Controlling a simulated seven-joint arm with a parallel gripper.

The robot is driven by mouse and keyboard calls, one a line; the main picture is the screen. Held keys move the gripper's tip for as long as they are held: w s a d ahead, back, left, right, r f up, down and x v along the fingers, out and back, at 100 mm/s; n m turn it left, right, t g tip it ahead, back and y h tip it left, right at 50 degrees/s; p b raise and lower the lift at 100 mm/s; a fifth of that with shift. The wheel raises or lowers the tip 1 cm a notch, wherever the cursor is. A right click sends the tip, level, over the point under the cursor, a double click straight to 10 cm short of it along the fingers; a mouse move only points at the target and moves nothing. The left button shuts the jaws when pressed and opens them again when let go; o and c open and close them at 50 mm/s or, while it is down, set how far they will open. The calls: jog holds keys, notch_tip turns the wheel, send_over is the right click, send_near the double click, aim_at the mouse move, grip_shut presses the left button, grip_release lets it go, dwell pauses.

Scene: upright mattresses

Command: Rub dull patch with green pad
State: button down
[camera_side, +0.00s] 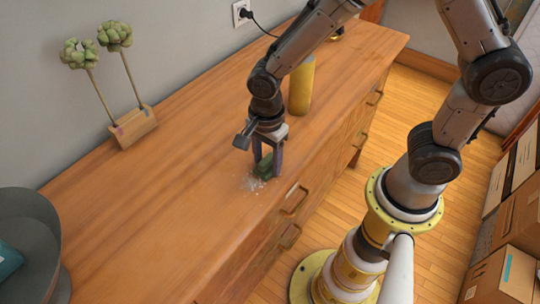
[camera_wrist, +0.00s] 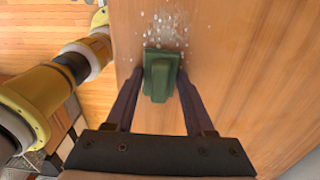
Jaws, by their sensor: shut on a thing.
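My gripper (camera_side: 267,160) is shut on a green pad (camera_side: 264,167) at the dresser top. In the wrist view the green pad (camera_wrist: 160,75) sits between the two dark fingers of my gripper (camera_wrist: 160,88). The dull patch (camera_side: 254,184) is a whitish, speckled spot on the wood, near the front edge. In the wrist view the dull patch (camera_wrist: 167,28) spreads just beyond the pad's far edge. The pad is at or just above the wood beside the patch; I cannot tell whether it touches. Part of the patch may be hidden under the pad.
The wooden dresser top (camera_side: 150,210) is mostly clear. A yellow cylinder (camera_side: 301,88) stands behind my gripper. A wooden block with two green flower-like stems (camera_side: 134,127) is at the back left. Boxes (camera_side: 505,275) stand at right.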

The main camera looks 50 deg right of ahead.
aim_at(250, 188)
jog(key=shift+a, duration=3.35)
jog(key=shift+d, duration=0.1)
jog(key=shift+d, duration=3.85)
jog(key=shift+f, duration=0.1)
jog(key=shift+s+a, duration=0.1)
jog(key=shift+a, duration=3.85)
